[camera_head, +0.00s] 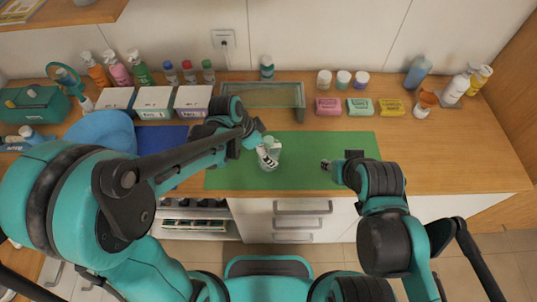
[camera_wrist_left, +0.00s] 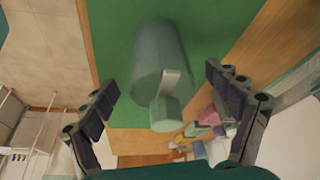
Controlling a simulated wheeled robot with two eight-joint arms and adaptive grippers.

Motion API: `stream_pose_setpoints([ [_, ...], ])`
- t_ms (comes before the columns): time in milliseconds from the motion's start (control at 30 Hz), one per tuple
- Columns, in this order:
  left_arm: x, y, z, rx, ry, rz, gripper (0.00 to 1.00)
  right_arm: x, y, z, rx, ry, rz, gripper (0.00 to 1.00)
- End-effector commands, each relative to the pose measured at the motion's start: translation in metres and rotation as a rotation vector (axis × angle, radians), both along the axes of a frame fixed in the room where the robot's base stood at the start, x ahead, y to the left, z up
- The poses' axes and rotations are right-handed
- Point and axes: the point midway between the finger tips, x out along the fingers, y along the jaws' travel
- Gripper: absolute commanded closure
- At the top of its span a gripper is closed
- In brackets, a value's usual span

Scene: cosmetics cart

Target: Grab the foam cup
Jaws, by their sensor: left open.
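The foam cup (camera_head: 272,146) is a pale grey-green cylinder on the green mat (camera_head: 227,178), partly hidden by my left gripper (camera_head: 262,153) in the head view. In the left wrist view, the cup (camera_wrist_left: 158,52) shows as a cylinder with a light strip and a smaller round part at its near end. My left gripper is open, with one finger on each side of the cup's near end and visible gaps between. My right gripper (camera_head: 340,165) is over the right part of the mat, apart from the cup; its jaw state is unclear.
A glass-topped stand (camera_head: 262,95) is behind the mat. Colored soap boxes (camera_head: 360,106), jars and bottles stand at the back right. White boxes (camera_head: 154,102) and pump bottles stand at the back left. The mat's middle between both grippers is clear.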

Motion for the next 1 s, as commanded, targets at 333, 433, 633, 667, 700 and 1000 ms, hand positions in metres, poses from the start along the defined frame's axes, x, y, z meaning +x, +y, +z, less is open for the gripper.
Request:
stream_pose_setpoints([
  [333,0.006,-0.013,-0.039,0.000,0.000,0.001,0.11,0.000,0.000,-0.015,0.000,0.000,0.000,0.60],
  [433,0.006,-0.013,-0.039,0.000,0.000,0.002,0.11,0.000,0.000,-0.014,0.000,0.000,0.000,0.60],
  [633,0.006,-0.013,-0.038,0.000,0.000,0.002,0.37,0.000,0.000,-0.014,0.000,0.000,0.000,0.60],
  [667,0.006,-0.013,-0.038,0.000,0.000,0.002,0.45,0.000,0.000,-0.014,0.000,0.000,0.000,0.60],
  [700,0.006,-0.013,-0.038,0.000,0.000,0.002,0.56,0.000,0.000,-0.014,0.000,0.000,0.000,0.60],
  [1000,0.006,-0.013,-0.038,0.000,0.000,0.002,0.75,0.000,0.000,-0.014,0.000,0.000,0.000,0.60],
])
